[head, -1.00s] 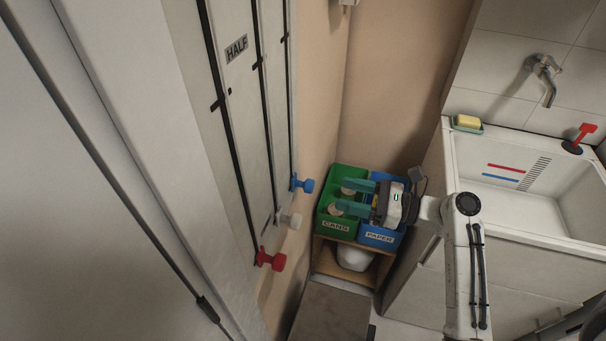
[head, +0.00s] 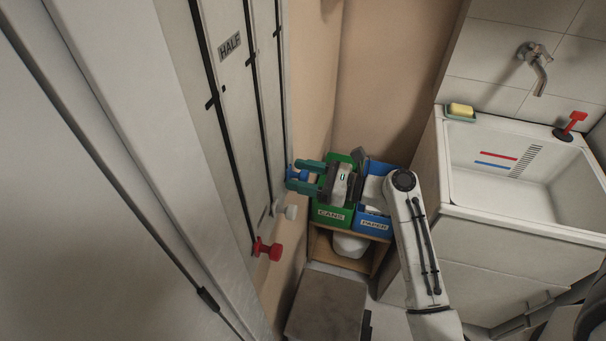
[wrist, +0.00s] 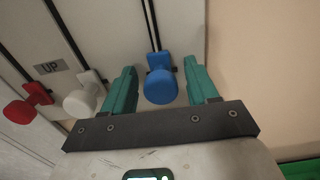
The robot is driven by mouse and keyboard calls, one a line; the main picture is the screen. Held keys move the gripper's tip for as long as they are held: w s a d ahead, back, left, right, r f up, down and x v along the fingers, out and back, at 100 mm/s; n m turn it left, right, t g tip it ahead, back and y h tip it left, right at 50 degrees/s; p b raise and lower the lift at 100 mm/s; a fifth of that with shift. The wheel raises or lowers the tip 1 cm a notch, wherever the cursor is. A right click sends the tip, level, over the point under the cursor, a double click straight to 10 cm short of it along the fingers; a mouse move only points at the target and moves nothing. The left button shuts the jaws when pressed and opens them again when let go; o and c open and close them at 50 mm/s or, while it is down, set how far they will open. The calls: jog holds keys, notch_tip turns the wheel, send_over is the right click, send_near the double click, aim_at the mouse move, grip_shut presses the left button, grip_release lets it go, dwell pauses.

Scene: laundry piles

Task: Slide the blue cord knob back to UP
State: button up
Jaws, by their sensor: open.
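The blue cord knob (wrist: 161,86) sits on the rightmost dark track of the wall panel. In the wrist view it lies between the two green fingers of my gripper (wrist: 162,88), with a gap on each side. In the head view the blue knob (head: 296,174) is partly covered by my gripper (head: 304,175), whose fingers are open around it. A grey label reading UP (wrist: 49,67) shows on the panel in the wrist view. A label reading HALF (head: 230,45) is higher up in the head view.
A white knob (head: 287,211) and a red knob (head: 268,249) sit on neighbouring tracks. A green CANS bin (head: 332,215) and blue PAPER bin (head: 372,223) stand on a wooden shelf below my gripper. A white sink (head: 520,226) is on the right.

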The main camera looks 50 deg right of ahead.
grip_shut()
dwell(0.3)
jog(key=shift+f+p, duration=0.5)
jog(key=shift+f, duration=0.15)
grip_release()
jog(key=b+v, duration=0.1)
jog(key=v, duration=0.9)
jog(key=shift+s+b, duration=0.4)
jog(key=shift+d, duration=0.2)
